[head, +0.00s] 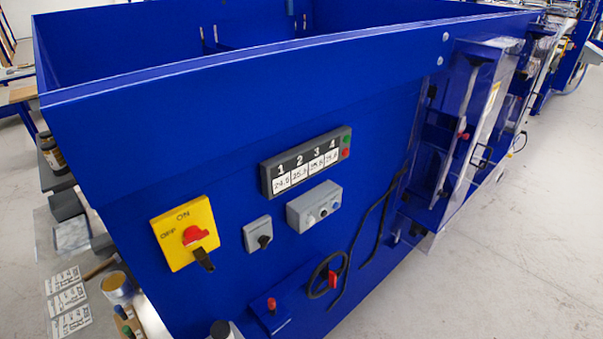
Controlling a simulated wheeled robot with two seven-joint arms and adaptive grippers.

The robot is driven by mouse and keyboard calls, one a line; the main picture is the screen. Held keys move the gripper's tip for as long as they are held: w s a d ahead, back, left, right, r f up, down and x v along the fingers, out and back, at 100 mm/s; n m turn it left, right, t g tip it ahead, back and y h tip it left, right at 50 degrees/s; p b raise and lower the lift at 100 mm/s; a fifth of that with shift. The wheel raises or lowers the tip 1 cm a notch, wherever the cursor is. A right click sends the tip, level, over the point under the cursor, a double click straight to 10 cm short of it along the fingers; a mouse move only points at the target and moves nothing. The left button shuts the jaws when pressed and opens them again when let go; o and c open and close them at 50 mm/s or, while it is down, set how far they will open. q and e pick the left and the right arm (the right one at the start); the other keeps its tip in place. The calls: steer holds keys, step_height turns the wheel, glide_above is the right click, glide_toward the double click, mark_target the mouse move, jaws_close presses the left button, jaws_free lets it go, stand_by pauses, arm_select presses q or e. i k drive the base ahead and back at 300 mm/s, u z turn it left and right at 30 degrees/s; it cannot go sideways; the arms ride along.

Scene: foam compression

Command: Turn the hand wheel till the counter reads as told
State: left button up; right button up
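The hand wheel (325,276) is a black ring low on the front of the blue machine. A small red part (333,278) shows at its right side. Above it sits a dark counter panel (306,162) with columns marked 1 to 4. Its white fields carry small numbers, roughly 24.5, 25.3, 25.5 and one hard to read; the digits are too small to be sure of. Neither of my grippers shows in the head view.
The blue machine (250,110) fills the middle. Its front carries a yellow ON/OFF switch (185,233), a grey rotary switch (257,234), a grey button box (314,206) and a red knob (271,304). Labels and jars crowd the left. Grey floor (500,260) is clear at right.

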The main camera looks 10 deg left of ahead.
mark_target(327, 275)
steer(key=z, duration=1.95)
steer(key=i, duration=0.6)
steer(key=u, duration=1.5)
